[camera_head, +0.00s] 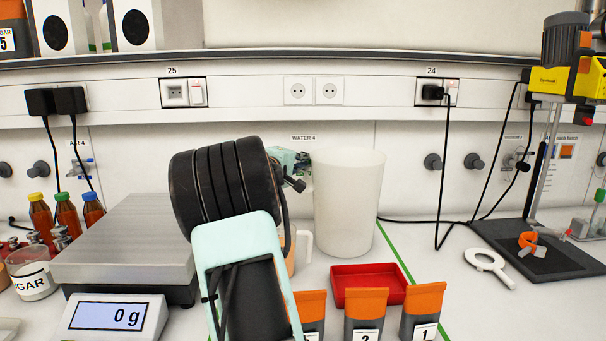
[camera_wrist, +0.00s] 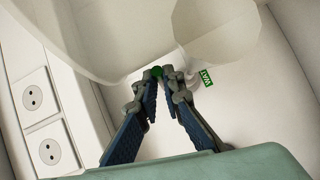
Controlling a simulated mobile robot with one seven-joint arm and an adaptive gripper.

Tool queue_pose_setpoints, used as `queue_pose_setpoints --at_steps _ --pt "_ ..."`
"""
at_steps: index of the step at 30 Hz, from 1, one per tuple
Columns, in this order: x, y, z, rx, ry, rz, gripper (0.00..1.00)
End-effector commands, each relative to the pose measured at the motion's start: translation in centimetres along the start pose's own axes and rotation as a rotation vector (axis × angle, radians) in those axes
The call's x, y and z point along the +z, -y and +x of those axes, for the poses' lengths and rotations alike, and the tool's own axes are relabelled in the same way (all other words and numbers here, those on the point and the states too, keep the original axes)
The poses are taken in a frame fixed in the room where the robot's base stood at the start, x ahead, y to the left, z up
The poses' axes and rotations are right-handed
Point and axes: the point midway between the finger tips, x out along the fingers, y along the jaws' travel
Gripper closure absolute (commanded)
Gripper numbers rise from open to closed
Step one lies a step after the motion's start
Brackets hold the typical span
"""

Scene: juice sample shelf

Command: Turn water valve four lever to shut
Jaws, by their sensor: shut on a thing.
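The WATER 4 label (camera_head: 304,138) is on the white wall panel behind the bench. In the wrist view, part of a green water label (camera_wrist: 208,76) shows beside a pale valve fitting. My gripper (camera_wrist: 159,78) reaches to the wall there, its blue-padded fingers converging on a small green piece, the water valve lever (camera_wrist: 157,71). Most of the lever and valve body is hidden by the fingertips, so its angle cannot be told. In the head view my gripper is at the wall under the label, largely hidden behind my dark wrist; the lever cannot be made out.
A tall white container (camera_head: 348,205) stands close to the right of my wrist. A scale (camera_head: 130,250) reading 0 g is on the left. A red tray (camera_head: 345,278) and orange-topped containers are in front. Wall sockets (camera_head: 313,91) are above.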

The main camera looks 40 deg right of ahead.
Motion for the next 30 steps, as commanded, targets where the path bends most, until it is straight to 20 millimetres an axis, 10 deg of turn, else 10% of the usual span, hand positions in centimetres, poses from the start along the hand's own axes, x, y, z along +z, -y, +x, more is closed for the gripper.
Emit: queue_pose_setpoints --at_steps 30 --pt "0.27 -0.21 -0.24 -0.004 -0.053 -0.008 0.85"
